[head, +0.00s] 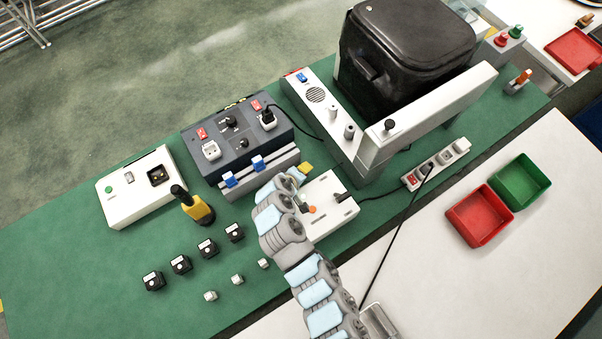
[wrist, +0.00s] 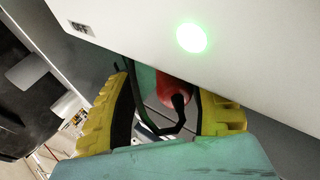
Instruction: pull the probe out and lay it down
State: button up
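In the wrist view the two yellow fingers of my gripper (wrist: 165,95) stand apart, close to a white panel with a lit green lamp (wrist: 191,38) and an OFF label (wrist: 81,28). A red piece (wrist: 172,86) and a thin dark curved piece (wrist: 180,113) show between the fingers, with no clear contact. I cannot tell which part is the probe. A dark piece (head: 341,197) sits on the white box.
A grey control box (head: 240,140) stands behind left, a white machine (head: 330,115) behind right. A power strip (head: 437,165) with a black cable lies to the right. A yellow-black tool (head: 197,210) and several small blocks are at left. Red (head: 480,217) and green (head: 520,182) trays sit right.

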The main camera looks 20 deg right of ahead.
jog(key=v, duration=1.2)
dwell(0.3)
jog(key=shift+w, duration=0.1)
